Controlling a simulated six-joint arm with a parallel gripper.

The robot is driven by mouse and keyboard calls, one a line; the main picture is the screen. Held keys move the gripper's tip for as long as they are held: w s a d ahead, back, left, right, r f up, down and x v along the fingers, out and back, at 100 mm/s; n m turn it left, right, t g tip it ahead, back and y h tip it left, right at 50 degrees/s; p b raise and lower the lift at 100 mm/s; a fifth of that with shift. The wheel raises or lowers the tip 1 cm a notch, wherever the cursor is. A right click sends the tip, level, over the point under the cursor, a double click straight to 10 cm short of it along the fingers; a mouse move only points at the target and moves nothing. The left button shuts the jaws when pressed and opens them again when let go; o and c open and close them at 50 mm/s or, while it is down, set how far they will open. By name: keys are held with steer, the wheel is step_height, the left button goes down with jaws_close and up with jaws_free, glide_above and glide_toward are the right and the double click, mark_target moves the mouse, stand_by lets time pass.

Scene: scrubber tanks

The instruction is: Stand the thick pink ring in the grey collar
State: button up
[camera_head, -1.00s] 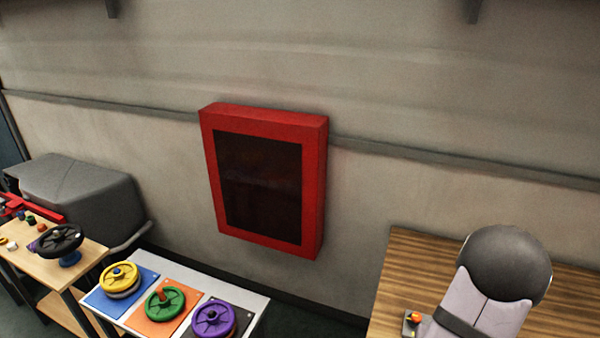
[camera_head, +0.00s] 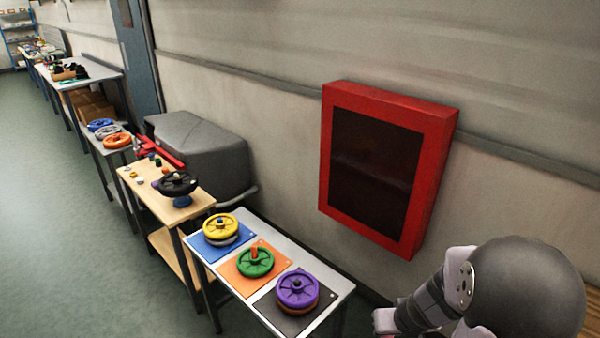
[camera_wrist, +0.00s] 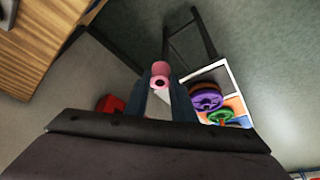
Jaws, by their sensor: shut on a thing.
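The thick pink ring (camera_wrist: 160,71) shows in the wrist view, held between the fingertips of my gripper (camera_wrist: 161,86). My gripper is shut on it, and the ring is in the air, apart from any surface. In the head view only my arm's links show at the lower right; the gripper and the ring are out of that picture. I cannot make out a grey collar for certain in either view.
A white table (camera_head: 340,289) bears yellow, green and purple wheels (camera_head: 297,288) on coloured mats. A wooden table (camera_head: 142,190) with a black wheel (camera_head: 178,184) stands beyond it. A red wall cabinet (camera_head: 437,150) hangs behind. Green floor at left is clear.

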steer(key=shift+w+a, duration=0.1)
steer(key=shift+a, duration=0.35)
steer(key=w+d+r+m+p, duration=0.1)
steer(key=d+p, duration=0.1)
steer(key=d, duration=0.9)
steer(key=w+d+r+p, duration=0.1)
steer(key=w+d+p, duration=0.1)
steer(key=d, duration=0.9)
steer(key=s+d+m+p, duration=0.1)
steer(key=s+d, duration=0.5)
steer(key=d, duration=0.4)
steer(key=s+d+f+h+p, duration=0.1)
steer(key=s+d, duration=0.6)
steer(key=d, duration=0.3)
steer(key=shift+s+d+f+m, duration=0.25)
steer(key=shift+s+d+m, duration=0.05)
steer(key=shift+d+m, duration=0.1)
steer(key=shift+f, duration=0.2)
